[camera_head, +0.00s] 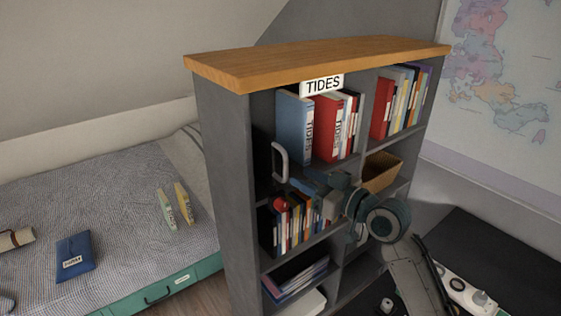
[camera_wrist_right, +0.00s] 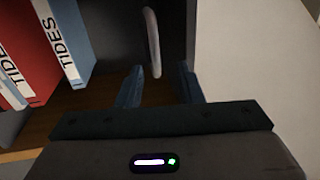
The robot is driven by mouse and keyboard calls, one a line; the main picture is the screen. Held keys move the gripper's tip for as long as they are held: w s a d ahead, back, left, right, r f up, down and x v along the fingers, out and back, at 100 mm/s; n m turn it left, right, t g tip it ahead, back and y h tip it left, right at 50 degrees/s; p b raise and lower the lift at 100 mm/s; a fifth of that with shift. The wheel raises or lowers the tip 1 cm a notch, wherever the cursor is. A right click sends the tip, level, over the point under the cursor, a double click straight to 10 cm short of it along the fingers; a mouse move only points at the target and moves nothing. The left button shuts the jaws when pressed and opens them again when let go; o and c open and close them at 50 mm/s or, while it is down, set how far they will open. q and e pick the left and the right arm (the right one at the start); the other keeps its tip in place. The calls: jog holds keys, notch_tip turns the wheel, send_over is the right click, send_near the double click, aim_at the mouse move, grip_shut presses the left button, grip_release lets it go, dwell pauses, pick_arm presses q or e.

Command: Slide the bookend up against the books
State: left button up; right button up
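The bookend, with a pale metal loop (camera_head: 281,162), stands at the left end of the bookcase's top shelf. A dark gap separates it from the blue TIDES book (camera_head: 293,128). Red and white books (camera_head: 336,127) stand to the right of that one. My right gripper (camera_head: 300,183) is just in front of the bookend, at its lower right. In the right wrist view, which looks upside down, the gripper (camera_wrist_right: 160,80) is open, and the loop (camera_wrist_right: 153,42) shows between its fingertips; contact is unclear. The blue book (camera_wrist_right: 66,38) is to the left there. My left gripper is not in view.
The grey bookcase (camera_head: 224,165) has an upright divider beside the red books (camera_head: 383,107) on the right. Lower shelves hold more books (camera_head: 290,226) and a wicker basket (camera_head: 381,172). A bed (camera_head: 110,200) is at left; a dark desk (camera_head: 500,255) is at right.

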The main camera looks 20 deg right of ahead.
aim_at(287, 168)
jog(key=p+x, duration=0.2)
jog(key=x, duration=0.6)
jog(key=shift+w+d, duration=0.1)
jog(key=shift+d, duration=0.1)
jog(key=shift+w+a+f+p, duration=0.2)
jog(key=shift+w+p, duration=0.15)
jog(key=shift+w, duration=0.1)
jog(key=c, duration=0.5)
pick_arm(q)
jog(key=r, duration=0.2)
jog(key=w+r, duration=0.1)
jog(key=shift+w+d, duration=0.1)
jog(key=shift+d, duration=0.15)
pick_arm(e)
grip_shut()
